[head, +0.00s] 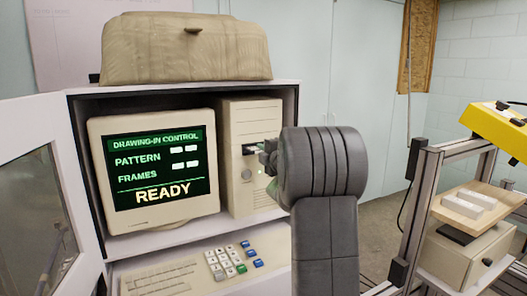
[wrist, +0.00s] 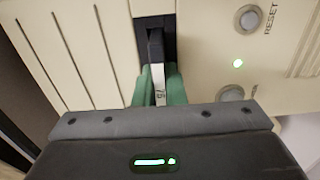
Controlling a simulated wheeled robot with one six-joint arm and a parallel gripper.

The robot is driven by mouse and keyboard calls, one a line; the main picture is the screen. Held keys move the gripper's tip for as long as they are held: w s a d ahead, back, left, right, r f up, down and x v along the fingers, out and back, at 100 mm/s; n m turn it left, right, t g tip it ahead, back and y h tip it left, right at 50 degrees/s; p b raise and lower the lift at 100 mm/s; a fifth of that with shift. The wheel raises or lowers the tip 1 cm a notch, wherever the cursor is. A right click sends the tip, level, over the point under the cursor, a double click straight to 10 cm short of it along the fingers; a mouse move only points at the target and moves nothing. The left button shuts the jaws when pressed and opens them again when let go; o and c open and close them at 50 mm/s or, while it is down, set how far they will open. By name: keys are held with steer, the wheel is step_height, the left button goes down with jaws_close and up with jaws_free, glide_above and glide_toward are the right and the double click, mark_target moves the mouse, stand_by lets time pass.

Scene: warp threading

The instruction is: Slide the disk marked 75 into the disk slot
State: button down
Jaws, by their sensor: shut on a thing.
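The disk (wrist: 157,50) is a thin dark plate seen edge-on in the wrist view, with a white label strip that appears to read 75. My gripper (wrist: 160,86), with green fingers, is shut on its label end. The disk's far end lines up with the dark disk slot (wrist: 141,22) and overlaps it in the wrist view; how deep it sits I cannot tell. In the head view my gripper (head: 268,155) is at the front of the beige computer tower (head: 243,190), and the arm hides most of the disk and fingers.
The monitor (head: 155,165) left of the tower reads READY. A keypad (head: 228,262) lies below. An open cabinet door (head: 85,190) stands at left; a metal frame (head: 425,190) at right.

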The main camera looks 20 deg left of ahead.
steer(key=shift+a+r, duration=0.3)
steer(key=shift+r, duration=0.4)
steer(key=c, duration=1.6)
jaws_free()
steer(key=shift+o, duration=0.3)
steer(key=shift+s+d+f, duration=0.2)
steer(key=shift+d+f, duration=0.05)
steer(key=shift+f, duration=0.1)
steer(key=shift+o, duration=0.7)
steer(key=b+v, duration=0.1)
steer(key=v, duration=1.2)
steer(key=shift+d+f+b, duration=0.3)
steer(key=shift+f+b, duration=0.05)
